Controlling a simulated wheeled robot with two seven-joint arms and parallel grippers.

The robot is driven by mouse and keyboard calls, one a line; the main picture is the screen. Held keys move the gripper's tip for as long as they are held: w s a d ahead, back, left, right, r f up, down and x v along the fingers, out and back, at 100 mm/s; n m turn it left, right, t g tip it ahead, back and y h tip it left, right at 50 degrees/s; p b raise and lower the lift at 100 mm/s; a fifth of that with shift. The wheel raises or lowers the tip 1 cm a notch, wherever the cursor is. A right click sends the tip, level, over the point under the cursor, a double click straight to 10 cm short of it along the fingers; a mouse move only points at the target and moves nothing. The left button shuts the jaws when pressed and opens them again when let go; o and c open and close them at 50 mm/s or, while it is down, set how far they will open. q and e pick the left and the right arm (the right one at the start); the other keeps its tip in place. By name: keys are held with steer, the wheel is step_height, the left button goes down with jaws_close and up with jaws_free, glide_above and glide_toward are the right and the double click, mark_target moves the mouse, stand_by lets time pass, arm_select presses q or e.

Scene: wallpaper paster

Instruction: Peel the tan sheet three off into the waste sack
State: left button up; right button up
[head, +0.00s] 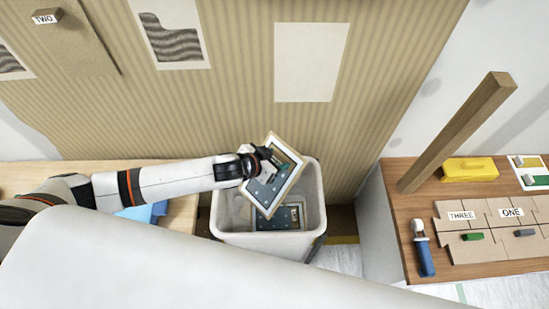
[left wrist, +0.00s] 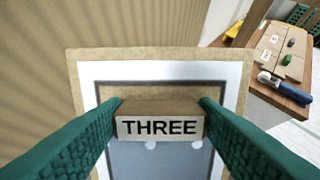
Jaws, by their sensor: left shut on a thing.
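My left gripper (head: 262,165) is shut on the block labelled THREE (left wrist: 160,125), which sits on the tan-edged sheet three (left wrist: 86,62). In the head view sheet three (head: 291,160) hangs tilted over the white waste sack (head: 222,212), its lower part at the sack's mouth. Its face has a pale frame and a dark blue-grey middle. Another similar framed sheet (head: 291,217) lies inside the sack, partly hidden. My right gripper is not in view.
A tan sheet with a TWO block (head: 46,17) is on the striped wall at upper left. A wooden bench (head: 405,232) at right holds tan pieces with THREE and ONE labels, a blue-handled tool (head: 424,250), a yellow object (head: 469,169) and a wooden post (head: 455,135).

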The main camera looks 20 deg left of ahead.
arm_select(q)
steer(key=shift+r, duration=0.1)
steer(key=shift+f, duration=0.25)
step_height(320, 180, down, 10)
steer(key=b, duration=0.6)
steer(key=shift+r, duration=0.15)
steer(key=o, duration=0.9)
steer(key=shift+o, duration=0.8)
steer(key=shift+s, duration=0.1)
steer(key=v, duration=1.2)
steer(key=shift+p, duration=0.35)
